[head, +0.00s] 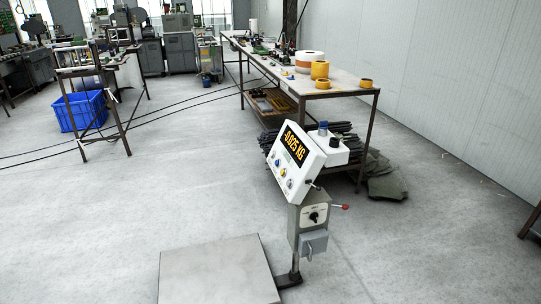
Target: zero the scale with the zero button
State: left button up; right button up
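The scale's white display head (296,160) stands tilted on a post right of the picture's middle. Its dark screen (296,144) shows yellow digits that seem to read -0.025 KG. A row of small round buttons lies under the screen, among them a blue one (278,162), a yellow one (283,173) and a pale one (289,184). Their labels are too small to read, so I cannot tell which is the zero button. The scale's flat grey platform (217,271) is at the bottom and looks empty. Neither of my grippers is in view.
A grey box with a dark knob (314,216) and a red-tipped lever (345,207) are on the post below the display. A long workbench (345,83) with tape rolls stands behind. A blue crate (80,111) is at left. The floor (170,190) left of the scale is clear.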

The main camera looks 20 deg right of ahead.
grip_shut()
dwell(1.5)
